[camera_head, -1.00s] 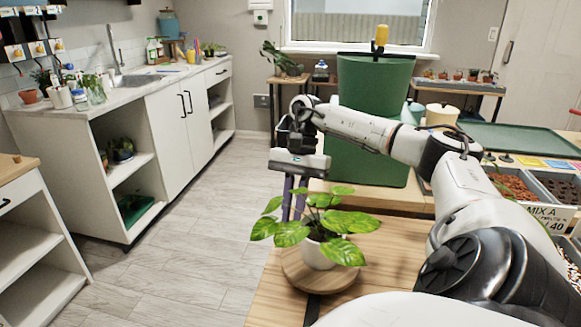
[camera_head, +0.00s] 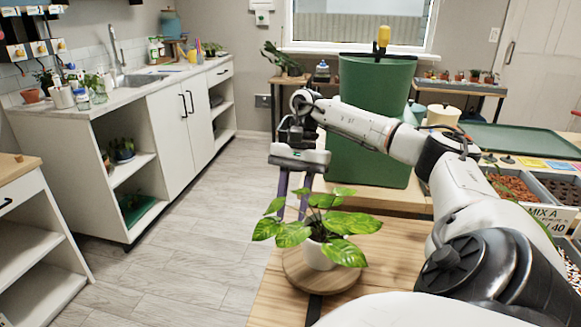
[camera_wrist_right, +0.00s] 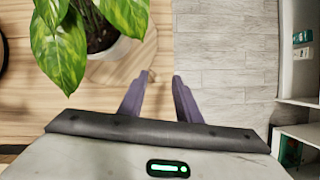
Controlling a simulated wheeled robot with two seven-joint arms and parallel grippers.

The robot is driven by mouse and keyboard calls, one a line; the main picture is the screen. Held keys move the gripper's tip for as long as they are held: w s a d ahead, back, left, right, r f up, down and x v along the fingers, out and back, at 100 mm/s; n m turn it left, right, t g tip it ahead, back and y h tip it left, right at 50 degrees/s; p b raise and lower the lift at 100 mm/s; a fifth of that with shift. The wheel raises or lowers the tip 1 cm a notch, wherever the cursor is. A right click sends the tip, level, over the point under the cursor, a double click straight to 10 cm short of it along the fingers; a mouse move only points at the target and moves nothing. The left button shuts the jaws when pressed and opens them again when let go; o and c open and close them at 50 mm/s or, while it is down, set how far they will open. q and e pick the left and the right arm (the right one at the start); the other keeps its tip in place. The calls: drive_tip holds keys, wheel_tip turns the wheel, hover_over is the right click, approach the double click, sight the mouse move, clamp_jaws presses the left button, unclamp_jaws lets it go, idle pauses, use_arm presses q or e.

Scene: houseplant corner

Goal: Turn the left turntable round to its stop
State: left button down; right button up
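A round wooden turntable (camera_head: 338,281) lies near the left edge of the wooden table, with a leafy plant (camera_head: 340,250) in a white pot (camera_head: 317,258) on it. In the right wrist view the turntable (camera_wrist_right: 118,68) shows at the upper left, partly under leaves. My right gripper (camera_head: 292,208) points down at the turntable's far left side, with fingertips partly behind leaves. In the wrist view its fingers (camera_wrist_right: 161,77) are apart with nothing visible between them, close to the turntable's rim; I cannot tell whether they touch. My left gripper is not in view.
A tall green bin (camera_head: 368,130) stands behind the plant, close to my right arm. Soil trays (camera_head: 515,186) and a green mat (camera_head: 520,138) lie at the right. Open floor (camera_head: 200,240) lies left of the table, with white cabinets beyond.

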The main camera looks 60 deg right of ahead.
drive_tip(key=p+v, duration=0.3)
drive_tip(key=v, duration=0.5)
drive_tip(key=shift+r, duration=0.4)
drive_tip(key=shift+d, duration=0.1)
